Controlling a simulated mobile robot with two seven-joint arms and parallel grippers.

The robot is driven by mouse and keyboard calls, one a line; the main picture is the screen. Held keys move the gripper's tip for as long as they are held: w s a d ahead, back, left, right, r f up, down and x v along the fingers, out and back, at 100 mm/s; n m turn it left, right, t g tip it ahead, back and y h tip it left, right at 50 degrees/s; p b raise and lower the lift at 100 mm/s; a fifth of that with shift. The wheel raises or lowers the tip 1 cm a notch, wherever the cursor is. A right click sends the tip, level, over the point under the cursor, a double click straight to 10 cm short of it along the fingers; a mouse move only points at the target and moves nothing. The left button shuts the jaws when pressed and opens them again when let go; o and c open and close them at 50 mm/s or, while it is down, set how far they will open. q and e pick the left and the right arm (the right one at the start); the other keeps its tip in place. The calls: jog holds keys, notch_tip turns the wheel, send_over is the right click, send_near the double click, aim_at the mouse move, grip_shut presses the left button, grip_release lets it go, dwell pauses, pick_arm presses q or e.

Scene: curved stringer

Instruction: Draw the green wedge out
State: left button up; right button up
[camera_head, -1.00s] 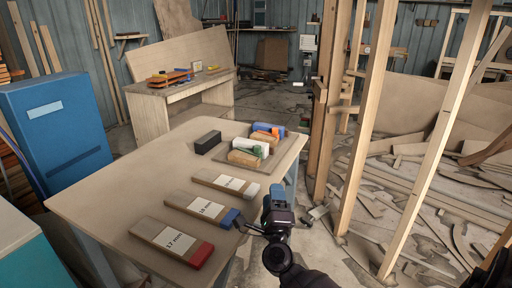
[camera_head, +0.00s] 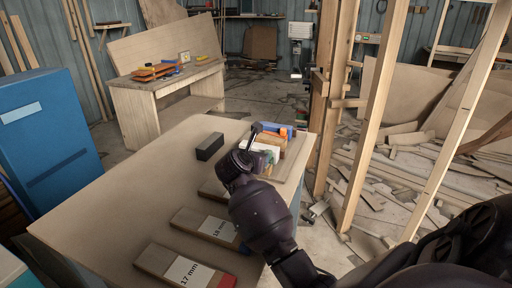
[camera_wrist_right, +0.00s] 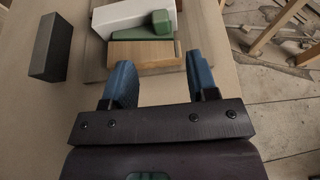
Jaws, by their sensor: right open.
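The green wedge (camera_wrist_right: 142,34) lies between a white block (camera_wrist_right: 108,18) and a light wooden block (camera_wrist_right: 148,55) on a board on the table. A green knob stands at its right end. In the head view the wedge is mostly hidden behind my right gripper. My right gripper (camera_wrist_right: 160,78) is open and empty, its two blue fingers apart. In the right wrist view the fingers are on the near side of the wooden block, with the wedge beyond it; I cannot tell the height gap. My left gripper is not in view.
A black block (camera_head: 210,146) stands left of the group. Labelled bars, the 17 mm bar (camera_head: 178,268) and the 18 mm bar (camera_head: 204,226), lie nearer on the table (camera_head: 130,205). An orange and blue block lie behind the wedge. Wooden posts (camera_head: 373,110) stand right of the table.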

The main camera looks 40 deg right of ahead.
jog(key=b+x, duration=0.1)
jog(key=x, duration=0.8)
jog(key=shift+w+d+f, duration=0.1)
jog(key=shift+w+d, duration=0.1)
jog(key=shift+d, duration=0.05)
jog(key=shift+w+d+f, duration=0.15)
jog(key=shift+w+d, duration=0.05)
jog(key=shift+d, duration=0.2)
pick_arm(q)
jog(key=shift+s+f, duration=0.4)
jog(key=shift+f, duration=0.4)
pick_arm(e)
jog(key=shift+c, duration=0.3)
